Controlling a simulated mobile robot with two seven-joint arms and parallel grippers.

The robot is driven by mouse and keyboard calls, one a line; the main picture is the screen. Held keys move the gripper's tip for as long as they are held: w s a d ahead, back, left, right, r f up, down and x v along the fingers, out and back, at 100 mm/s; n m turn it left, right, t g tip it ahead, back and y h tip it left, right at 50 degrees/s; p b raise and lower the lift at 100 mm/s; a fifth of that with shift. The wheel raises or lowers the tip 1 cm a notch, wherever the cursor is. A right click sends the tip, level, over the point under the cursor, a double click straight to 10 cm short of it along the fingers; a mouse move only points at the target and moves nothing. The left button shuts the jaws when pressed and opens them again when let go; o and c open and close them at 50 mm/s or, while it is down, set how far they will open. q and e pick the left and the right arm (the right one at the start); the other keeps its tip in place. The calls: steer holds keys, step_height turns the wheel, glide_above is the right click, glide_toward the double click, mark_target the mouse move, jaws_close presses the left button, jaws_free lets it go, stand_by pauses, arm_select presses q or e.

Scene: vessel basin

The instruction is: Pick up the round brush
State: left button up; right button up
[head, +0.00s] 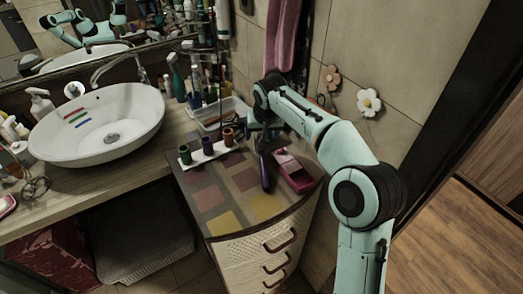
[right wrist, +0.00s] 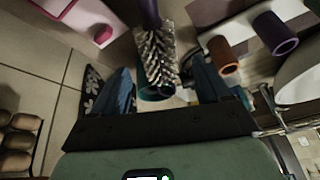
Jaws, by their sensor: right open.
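The round brush (head: 265,174) is on the patterned top of the drawer cabinet, its dark purple handle towards the front edge. In the right wrist view its bristled head (right wrist: 157,55) lies between my fingers, with the purple handle running off the top. My right gripper (head: 262,138) is over the brush's far end. In the right wrist view the open blue fingers (right wrist: 160,76) stand on either side of the bristles, with visible gaps. Whether the fingers reach down to the brush's level is unclear. My left gripper is not in view.
A pink object (head: 295,172) lies close right of the brush. A white holder (head: 205,155) with coloured cups stands to the left, and a clear tray (head: 219,116) behind. The wall is close behind and right. The cabinet top's front (head: 235,205) is clear.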

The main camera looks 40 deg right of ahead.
mark_target(260, 136)
steer(key=x, duration=0.4)
steer(key=c, duration=1.3)
steer(key=shift+o, duration=0.2)
